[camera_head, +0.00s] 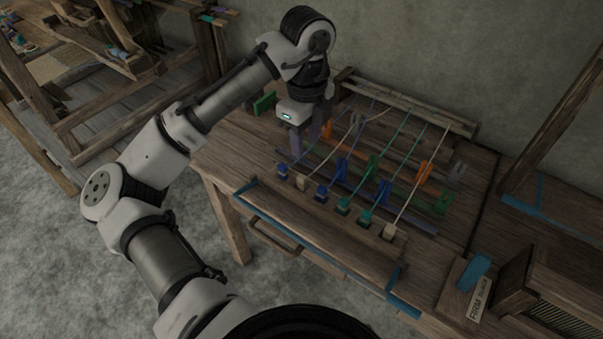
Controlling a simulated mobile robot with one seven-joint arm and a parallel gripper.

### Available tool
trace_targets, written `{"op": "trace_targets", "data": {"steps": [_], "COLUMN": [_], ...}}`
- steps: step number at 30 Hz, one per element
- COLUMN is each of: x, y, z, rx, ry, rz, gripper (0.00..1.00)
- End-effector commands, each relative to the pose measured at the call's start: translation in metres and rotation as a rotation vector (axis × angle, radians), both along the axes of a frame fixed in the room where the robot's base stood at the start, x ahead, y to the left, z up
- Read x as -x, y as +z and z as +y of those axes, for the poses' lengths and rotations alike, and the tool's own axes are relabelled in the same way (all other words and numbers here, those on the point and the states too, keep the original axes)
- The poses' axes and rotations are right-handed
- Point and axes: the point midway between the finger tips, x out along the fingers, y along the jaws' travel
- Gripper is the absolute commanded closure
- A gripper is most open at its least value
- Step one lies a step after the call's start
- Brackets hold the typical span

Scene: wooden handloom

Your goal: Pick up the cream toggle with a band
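Two cream toggles stand in a row of small coloured toggles along the front of the loom table. One cream toggle (303,184) is between two dark blue ones at the left. The other cream toggle (389,231) is at the right end. They are too small and dim to tell which has a band. My gripper (308,149) points down behind the left end of the row, near the left cream toggle but apart from it. Its two fingers look spread, with nothing visible between them.
Strings run from the toggles to a wooden rack (405,97) at the back. Blue, green and orange clips (424,173) stand between. A drawer handle (272,235) is on the table front. A slatted wooden box (555,300) and a blue item (473,273) lie right.

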Motion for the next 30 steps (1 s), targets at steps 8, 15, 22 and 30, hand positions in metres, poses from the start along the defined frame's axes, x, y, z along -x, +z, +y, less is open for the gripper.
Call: {"op": "trace_targets", "data": {"steps": [8, 15, 22, 30], "x": [0.001, 0.0, -0.004, -0.006], "y": [-0.054, -0.078, -0.097, -0.128], "z": [0.0, 0.0, 0.004, 0.008], "rx": [0.005, 0.005, 0.007, 0.005], "ry": [0.0, 0.0, 0.002, 0.001], "rz": [0.003, -0.001, 0.001, -0.001], "gripper": [0.62, 0.62, 0.62, 0.62]}}
